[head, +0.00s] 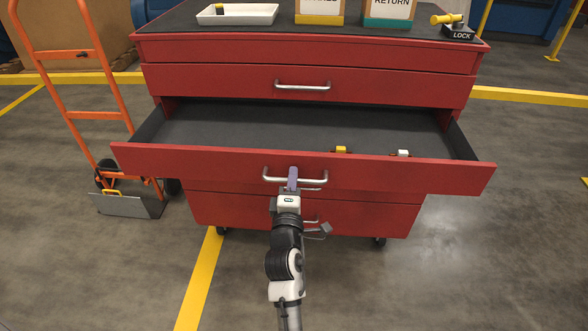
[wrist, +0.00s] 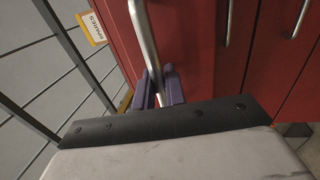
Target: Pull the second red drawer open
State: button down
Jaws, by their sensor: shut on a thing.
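The red cabinet has a drawer (head: 225,168) standing well out, the second handled one from the top. Its dark interior shows. Its silver bar handle (head: 270,178) is at the middle of its front. My gripper (head: 292,181) is at this handle, and in the wrist view its purple fingers (wrist: 159,84) are closed around the handle bar (wrist: 145,40). The drawer above (head: 220,84) is closed. The lower drawers are closed and partly hidden by my arm.
A yellow item (head: 341,150) and a white item (head: 403,153) are near the open drawer's front. On top are a white tray (head: 240,19), sign stands and a black LOCK block (head: 460,34). An orange hand truck (head: 85,115) stands left. Floor to the right is clear.

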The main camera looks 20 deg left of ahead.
jog(key=shift+v, duration=0.75)
jog(key=shift+r, duration=0.15)
jog(key=c, duration=1.5)
grip_release()
jog(key=shift+c, duration=0.2)
jog(key=shift+s, duration=0.15)
